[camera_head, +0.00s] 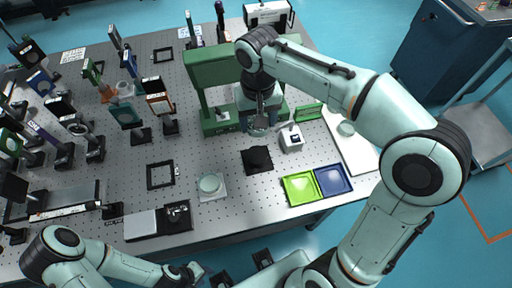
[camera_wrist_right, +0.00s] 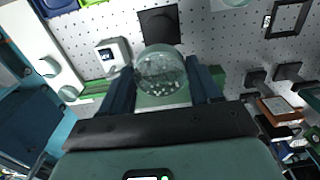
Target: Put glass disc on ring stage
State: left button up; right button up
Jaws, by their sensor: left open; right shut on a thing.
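A clear, speckled glass disc (camera_wrist_right: 160,72) sits between the fingers of my right gripper (camera_wrist_right: 163,84) in the wrist view. In the head view my right gripper (camera_head: 261,118) points down at the base of a green stand (camera_head: 213,68), and the disc (camera_head: 258,128) shows at its fingertips. I cannot tell whether the disc touches the base. A black square plate with a dark round centre (camera_head: 257,160) lies in front. Which part is the ring stage is not clear. My left gripper (camera_head: 193,272) is open and empty at the bottom edge, off the table.
A pale round disc on a white plate (camera_head: 210,186) lies left of the black plate. A small white box (camera_head: 291,138), a green tray (camera_head: 300,188) and a blue tray (camera_head: 333,180) are to the right. Several mounted optics crowd the left side.

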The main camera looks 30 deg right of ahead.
aim_at(257, 154)
pick_arm(q)
jog(key=shift+s+f+b, duration=0.3)
jog(key=shift+f+b, duration=0.15)
jog(key=shift+f, duration=0.15)
jog(key=shift+s+f+b, duration=0.25)
jog(key=shift+f+b, duration=0.15)
jog(key=shift+f, duration=0.15)
pick_arm(e)
notch_tip(257, 154, down, 14)
jog(key=shift+w+r, duration=0.1)
jog(key=shift+r, duration=0.05)
pick_arm(q)
jog(key=shift+f, duration=0.1)
pick_arm(e)
jog(key=o, duration=1.2)
jog(key=shift+r, duration=0.1)
notch_tip(257, 154, up, 12)
jog(key=shift+f+p, duration=0.1)
jog(key=shift+p, duration=0.8)
pick_arm(q)
jog(key=shift+w+r, duration=0.3)
jog(key=shift+r, duration=0.3)
jog(key=shift+w+r, duration=0.25)
jog(key=shift+r, duration=0.3)
jog(key=shift+s, duration=0.1)
